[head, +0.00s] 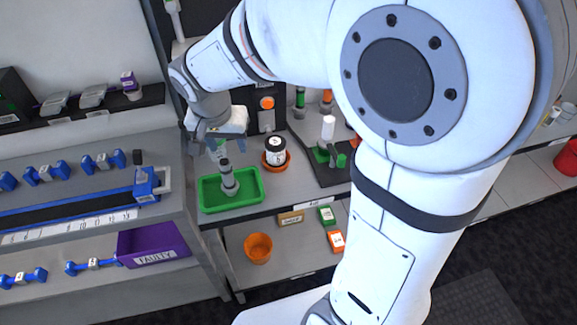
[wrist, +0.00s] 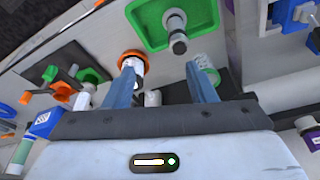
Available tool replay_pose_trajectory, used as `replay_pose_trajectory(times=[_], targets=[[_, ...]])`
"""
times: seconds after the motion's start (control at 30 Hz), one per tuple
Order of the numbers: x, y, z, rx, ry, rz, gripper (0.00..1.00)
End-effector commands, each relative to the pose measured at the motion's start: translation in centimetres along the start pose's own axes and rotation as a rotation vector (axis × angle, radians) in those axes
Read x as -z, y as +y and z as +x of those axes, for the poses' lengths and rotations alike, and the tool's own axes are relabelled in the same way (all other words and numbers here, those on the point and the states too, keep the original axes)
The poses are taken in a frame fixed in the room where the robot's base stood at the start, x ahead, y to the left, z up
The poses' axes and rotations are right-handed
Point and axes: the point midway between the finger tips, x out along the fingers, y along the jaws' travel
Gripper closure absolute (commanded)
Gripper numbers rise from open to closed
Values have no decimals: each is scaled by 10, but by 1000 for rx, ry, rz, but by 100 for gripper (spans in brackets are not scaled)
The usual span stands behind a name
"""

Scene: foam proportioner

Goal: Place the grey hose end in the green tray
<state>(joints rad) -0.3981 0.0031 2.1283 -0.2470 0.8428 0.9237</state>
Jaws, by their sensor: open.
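The green tray (head: 249,204) sits on the bench, and its green rim also shows at the top of the wrist view (wrist: 144,36). The grey hose end (head: 229,180) stands roughly upright inside the tray, with a dark upper part; in the wrist view the hose end (wrist: 176,34) is seen nearly end-on. My gripper (head: 221,146) is above the back of the tray, apart from the hose end. Its two blue fingers (wrist: 161,70) are spread, with nothing held between them.
An orange-rimmed black-and-white jar (head: 275,152) stands right of the tray. A dark board (head: 325,168) with green fittings and a white bottle is farther right. A lower shelf holds an orange bucket (head: 258,248). Blue fittings (head: 102,162) lie on the left shelf.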

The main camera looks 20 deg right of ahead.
Motion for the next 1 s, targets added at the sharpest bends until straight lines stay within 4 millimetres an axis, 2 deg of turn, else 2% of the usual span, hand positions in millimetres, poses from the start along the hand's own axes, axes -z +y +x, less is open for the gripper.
replay_pose_trajectory(times=[0.03,0.2,0.3,0.4,0.6,1.0], targets=[[-2,22,-9,8,-1,-15,49],[-27,98,-31,42,-12,-142,49],[-48,132,-38,64,-8,-219,49],[-67,153,-41,83,-2,-283,49],[-85,172,-42,100,9,-352,49],[-86,173,-42,101,8,-360,49]])
